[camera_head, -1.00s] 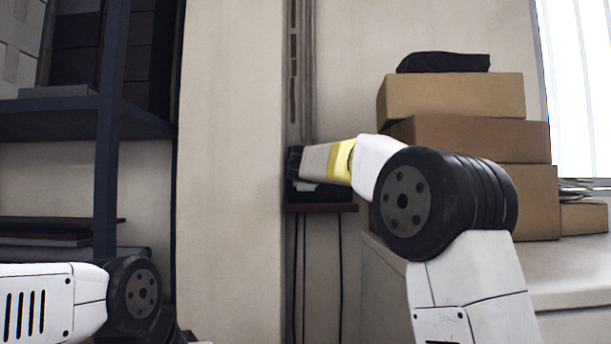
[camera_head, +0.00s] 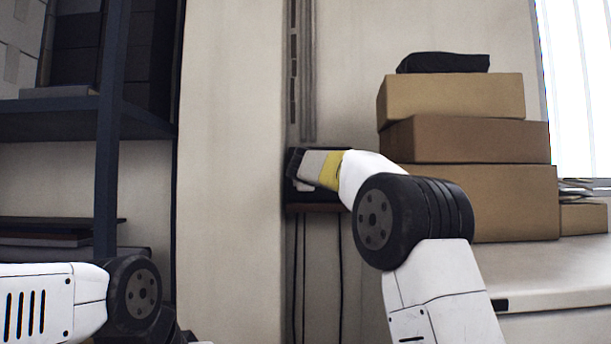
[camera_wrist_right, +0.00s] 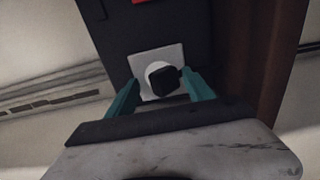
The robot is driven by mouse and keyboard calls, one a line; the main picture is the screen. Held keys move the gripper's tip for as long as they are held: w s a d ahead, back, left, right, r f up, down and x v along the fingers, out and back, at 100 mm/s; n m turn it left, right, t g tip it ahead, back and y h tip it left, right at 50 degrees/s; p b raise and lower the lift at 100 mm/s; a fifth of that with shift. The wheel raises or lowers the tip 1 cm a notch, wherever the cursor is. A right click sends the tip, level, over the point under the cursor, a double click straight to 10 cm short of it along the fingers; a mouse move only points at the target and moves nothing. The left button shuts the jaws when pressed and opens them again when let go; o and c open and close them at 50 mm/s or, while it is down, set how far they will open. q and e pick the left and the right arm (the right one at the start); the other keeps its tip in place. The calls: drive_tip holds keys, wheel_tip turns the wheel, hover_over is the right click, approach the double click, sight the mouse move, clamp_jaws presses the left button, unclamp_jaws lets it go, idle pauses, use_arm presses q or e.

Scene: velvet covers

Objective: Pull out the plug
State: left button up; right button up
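A black plug (camera_wrist_right: 163,79) sits in a white socket plate (camera_wrist_right: 146,62) on a dark box (camera_wrist_right: 120,35), seen in the right wrist view. My right gripper (camera_wrist_right: 161,84) is open, with its teal fingers on either side of the plug. The right finger is close to the plug; a gap shows by the left finger. Contact cannot be told. In the head view the right gripper reaches the dark box (camera_head: 313,197) beside the pillar, and its wrist hides the plug. My left arm is at the lower left, its fingers out of view.
A beige pillar (camera_head: 232,150) stands left of the dark box. Thin cables (camera_head: 341,270) hang below it. Stacked cardboard boxes (camera_head: 455,95) stand on a white cabinet (camera_head: 570,265) at the right. A dark shelf (camera_head: 108,170) is at the left.

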drive_tip(key=shift+f, duration=0.6)
idle(0.6)
clamp_jaws()
drive_tip(key=shift+r, duration=0.1)
drive_tip(key=shift+s+r, duration=0.15)
drive_tip(key=shift+s, duration=2.05)
drive_tip(key=shift+s+r, duration=0.25)
drive_tip(key=shift+s, duration=0.5)
drive_tip(key=shift+f, duration=0.25)
